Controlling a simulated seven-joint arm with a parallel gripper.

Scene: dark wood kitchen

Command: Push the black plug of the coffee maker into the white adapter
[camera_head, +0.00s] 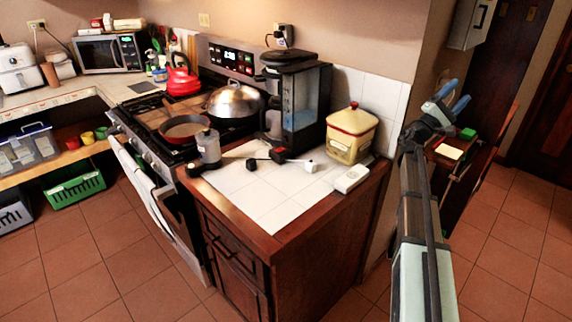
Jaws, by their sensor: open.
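The coffee maker (300,110), black with a bluish clear side, stands at the back of the white-tiled counter. In front of it lie small dark pieces; one black piece (251,164) looks like the plug, but it is too small to be sure. A white block (350,178), perhaps the adapter, lies near the counter's right edge. A smaller white piece (310,167) lies left of it, at the end of a dark cord. No plug is seen touching the white block. My gripper (460,92) has blue fingers, is open and empty, and is raised right of the counter, away from these things.
A cream canister with a red lid (352,132) stands behind the white block. A grey bottle (208,147) stands at the counter's left, beside the stove with a pan (187,128) and a domed lid (232,100). The counter's front tiles (262,198) are clear.

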